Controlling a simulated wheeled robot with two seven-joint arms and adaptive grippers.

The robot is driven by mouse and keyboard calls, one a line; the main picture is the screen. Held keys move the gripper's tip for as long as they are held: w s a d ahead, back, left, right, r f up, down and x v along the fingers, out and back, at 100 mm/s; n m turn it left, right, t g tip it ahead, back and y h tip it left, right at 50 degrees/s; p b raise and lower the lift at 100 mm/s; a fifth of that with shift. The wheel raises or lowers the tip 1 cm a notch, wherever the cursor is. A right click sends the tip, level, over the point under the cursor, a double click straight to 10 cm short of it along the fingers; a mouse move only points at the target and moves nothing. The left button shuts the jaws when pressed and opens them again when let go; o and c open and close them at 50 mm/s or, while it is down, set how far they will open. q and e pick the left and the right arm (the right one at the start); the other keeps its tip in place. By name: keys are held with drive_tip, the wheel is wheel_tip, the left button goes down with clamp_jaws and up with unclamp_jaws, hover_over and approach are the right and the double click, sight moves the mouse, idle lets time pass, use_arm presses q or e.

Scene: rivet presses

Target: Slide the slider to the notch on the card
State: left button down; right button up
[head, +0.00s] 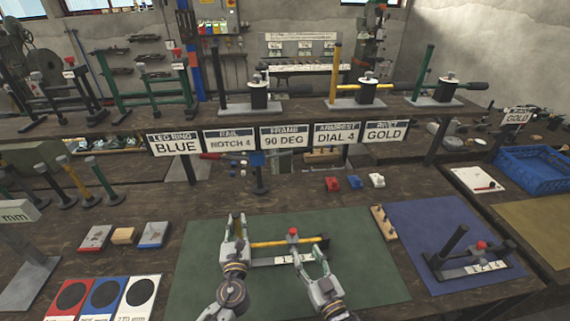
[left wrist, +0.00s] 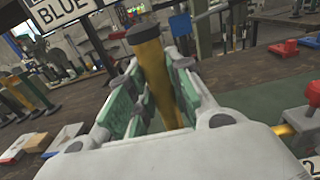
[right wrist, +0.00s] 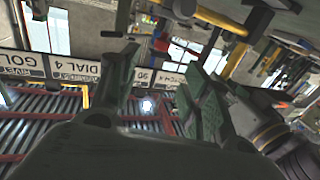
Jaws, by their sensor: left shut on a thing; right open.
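The RAIL card (head: 232,140) reads NOTCH 4. On the green mat a yellow rail (head: 266,244) carries a slider with a red knob (head: 293,232); a white number plate (head: 262,262) lies along its front. The knob also shows in the left wrist view (left wrist: 313,93), with the rail. My left gripper (head: 238,232) is shut on the yellow post (left wrist: 160,72) with a dark cap at the rail's left end. My right gripper (head: 308,258) is open, just in front of the slider at its right. The notches are too small or hidden to tell.
A blue mat (head: 420,235) on the right holds a dark frame with a red knob (head: 481,245). A wooden pegged block (head: 383,222) stands between the mats. Small red, blue and white blocks (head: 355,182) lie behind.

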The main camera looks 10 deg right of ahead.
sight(293, 246)
drive_tip(key=shift+s, duration=0.1)
drive_tip(key=s+f+m+g, duration=0.3)
drive_tip(key=s+m, duration=0.2)
drive_tip(key=m, duration=0.4)
drive_tip(key=shift+d+f+h, duration=0.25)
drive_tip(key=shift+f+h, duration=0.05)
drive_tip(key=shift+w, duration=0.15)
idle(0.5)
drive_tip(key=shift+x, duration=5.8)
drive_tip(key=shift+a, duration=0.1)
clamp_jaws()
